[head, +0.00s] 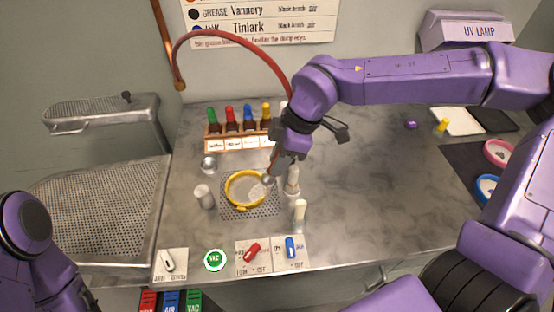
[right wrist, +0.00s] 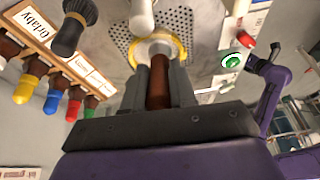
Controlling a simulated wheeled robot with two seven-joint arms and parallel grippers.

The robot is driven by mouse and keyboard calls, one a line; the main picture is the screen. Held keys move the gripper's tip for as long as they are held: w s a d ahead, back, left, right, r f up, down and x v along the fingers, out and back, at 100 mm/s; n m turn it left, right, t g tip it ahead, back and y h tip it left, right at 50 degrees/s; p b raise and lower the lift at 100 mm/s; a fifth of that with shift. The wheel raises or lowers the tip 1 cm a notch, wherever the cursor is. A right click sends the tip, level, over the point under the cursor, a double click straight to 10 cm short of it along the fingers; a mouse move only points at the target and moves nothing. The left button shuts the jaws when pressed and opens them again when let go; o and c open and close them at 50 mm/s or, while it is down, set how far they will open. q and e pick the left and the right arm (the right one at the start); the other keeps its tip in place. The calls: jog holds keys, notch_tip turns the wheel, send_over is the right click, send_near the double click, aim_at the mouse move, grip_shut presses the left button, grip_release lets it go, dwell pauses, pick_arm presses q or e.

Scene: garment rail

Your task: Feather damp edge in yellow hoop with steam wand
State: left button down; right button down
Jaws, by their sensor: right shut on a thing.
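The yellow hoop (head: 245,205) lies on a perforated plate (head: 262,210) on the grey bench, with pale fabric inside it. My right gripper (head: 279,163) is shut on the brown handle of the steam wand (right wrist: 159,82), which has a red hose. The wand's round metal head (head: 268,180) is at the hoop's right edge; I cannot tell whether it touches. In the right wrist view the hoop (right wrist: 181,50) shows beyond the wand, partly hidden by it. The damp edge is too small to make out. My left arm shows at lower left, its gripper out of view.
A rack of coloured bottles (head: 238,143) stands behind the hoop. A perforated sink tray (head: 95,210) is left. The right-middle bench is clear.

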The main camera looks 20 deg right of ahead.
jog(key=shift+w+d, duration=0.5)
jog(key=shift+w, duration=0.25)
jog(key=shift+r+p, duration=0.15)
jog(key=shift+p, duration=0.15)
notch_tip(320, 180, up, 7)
jog(key=p, duration=0.5)
